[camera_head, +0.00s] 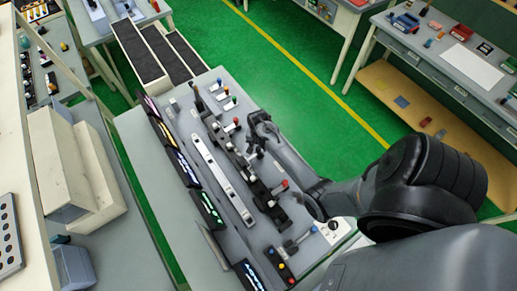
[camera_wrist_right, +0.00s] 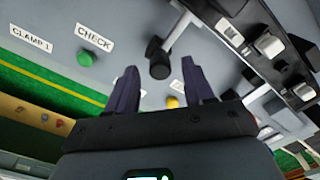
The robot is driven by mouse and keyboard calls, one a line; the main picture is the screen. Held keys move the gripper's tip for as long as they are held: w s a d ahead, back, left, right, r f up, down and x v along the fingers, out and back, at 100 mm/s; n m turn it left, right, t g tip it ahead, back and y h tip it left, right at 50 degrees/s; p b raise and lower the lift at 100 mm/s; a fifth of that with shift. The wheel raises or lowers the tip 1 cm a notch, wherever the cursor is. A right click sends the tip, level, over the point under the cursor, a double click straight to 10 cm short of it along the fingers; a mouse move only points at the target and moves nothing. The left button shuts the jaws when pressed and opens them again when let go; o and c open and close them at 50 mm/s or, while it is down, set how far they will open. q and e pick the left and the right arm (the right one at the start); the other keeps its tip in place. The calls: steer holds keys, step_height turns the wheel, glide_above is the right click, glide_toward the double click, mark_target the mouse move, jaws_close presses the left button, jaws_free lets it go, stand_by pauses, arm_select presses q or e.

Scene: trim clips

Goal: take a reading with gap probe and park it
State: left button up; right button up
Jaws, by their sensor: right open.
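My right gripper (camera_head: 258,124) hangs over the middle of the fixture bench (camera_head: 145,140). In the right wrist view its two dark fingers (camera_wrist_right: 160,90) stand apart with nothing held between them. A black knob on a grey rod (camera_wrist_right: 158,58) shows beyond the gap between the fingertips; I cannot tell whether it is the gap probe. In the head view a grey-handled tool (camera_head: 297,242) lies near the front of the bench; I cannot tell whether that is the probe either. A long pale trim bar (camera_head: 222,178) lies along the fixture. My left gripper is out of view.
A green button (camera_wrist_right: 85,58) sits by the CHECK label (camera_wrist_right: 94,38). Knobbed levers (camera_head: 226,97) stand at the far end of the bench. A button box (camera_head: 280,266) and a white dial box (camera_head: 335,229) are at its near end. Green floor is clear beyond.

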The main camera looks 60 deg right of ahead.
mark_target(258, 148)
steer(key=shift+f, duration=1.6)
jaws_close()
